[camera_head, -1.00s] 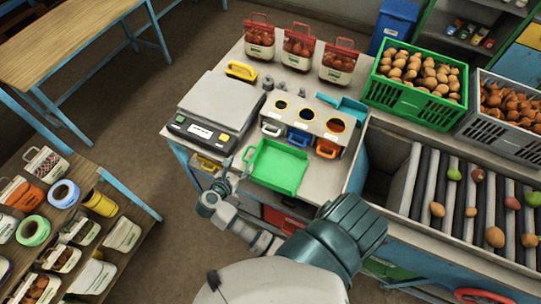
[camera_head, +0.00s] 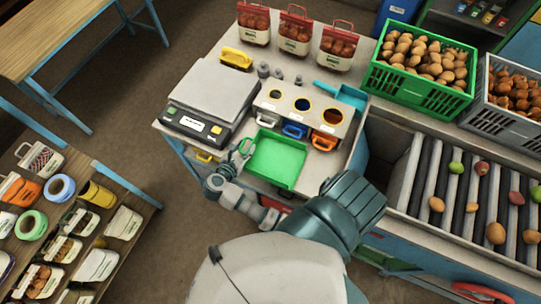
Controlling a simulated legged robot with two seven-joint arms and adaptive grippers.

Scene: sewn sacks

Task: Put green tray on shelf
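The green tray (camera_head: 277,162) lies on the grey worktop, in front of the block with three round holes. Its small green handle sticks out at its left corner. My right gripper (camera_head: 240,154) is at that handle, left of the tray. Its fingers are small and overlap the handle, so I cannot tell whether they are closed on it. My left gripper is not in view. A green-framed shelf (camera_head: 475,20) with small jars stands at the top right, partly cut off.
A scale (camera_head: 212,95) stands left of the holed block (camera_head: 303,105), which has blue and orange handles below. Several red-topped bags (camera_head: 295,32) stand behind. A green crate (camera_head: 415,85) of potatoes and a roller conveyor (camera_head: 460,195) are right. A side table (camera_head: 120,255) holds tapes and packs.

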